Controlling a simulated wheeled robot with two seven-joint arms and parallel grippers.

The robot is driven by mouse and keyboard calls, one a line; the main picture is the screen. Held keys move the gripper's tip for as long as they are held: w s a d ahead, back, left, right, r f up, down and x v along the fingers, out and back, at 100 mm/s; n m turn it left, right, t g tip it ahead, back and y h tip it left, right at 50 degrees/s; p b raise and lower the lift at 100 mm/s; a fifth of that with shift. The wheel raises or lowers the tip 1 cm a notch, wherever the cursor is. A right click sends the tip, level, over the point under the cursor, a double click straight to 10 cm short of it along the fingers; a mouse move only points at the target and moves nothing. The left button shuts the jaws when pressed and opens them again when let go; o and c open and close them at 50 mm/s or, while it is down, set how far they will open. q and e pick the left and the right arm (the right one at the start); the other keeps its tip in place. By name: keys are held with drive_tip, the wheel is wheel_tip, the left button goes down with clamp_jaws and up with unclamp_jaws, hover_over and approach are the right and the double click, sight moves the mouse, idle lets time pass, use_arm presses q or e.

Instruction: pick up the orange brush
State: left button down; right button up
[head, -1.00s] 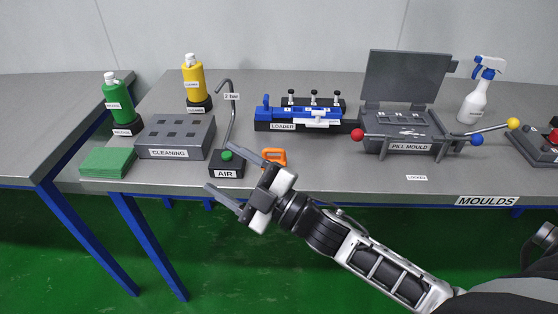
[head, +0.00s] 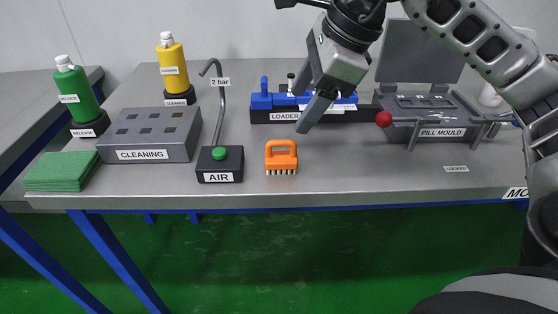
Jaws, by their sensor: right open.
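The orange brush (head: 281,157) stands on the grey table, bristles down, with its loop handle on top. It is just right of the black AIR box. My right gripper (head: 308,85) is raised above the table, up and to the right of the brush, in front of the loader. Its jaws are open and empty, apart from the brush. One finger points down; the other is partly hidden behind the gripper body. My left gripper is not in view.
The AIR box (head: 220,165) with a bent pipe stands left of the brush. Further left are the CLEANING block (head: 150,135) and green pads (head: 62,171). The blue loader (head: 272,106) is behind, the pill mould (head: 440,118) to the right.

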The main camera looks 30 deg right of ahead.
hover_over(275, 157)
drive_tip(key=s+d, duration=0.1)
drive_tip(key=s, duration=0.1)
wheel_tip(275, 157, down, 7)
drive_tip(key=shift+w+r, duration=0.1)
drive_tip(key=shift+r, duration=0.05)
drive_tip(key=shift+s+d+x, duration=0.1)
drive_tip(key=shift+s+x, duration=0.05)
drive_tip(key=shift+x, duration=1.2)
drive_tip(key=shift+s+d+x, duration=0.1)
drive_tip(key=shift+x, duration=1.3)
drive_tip(key=shift+s, duration=0.1)
drive_tip(key=c, duration=1.1)
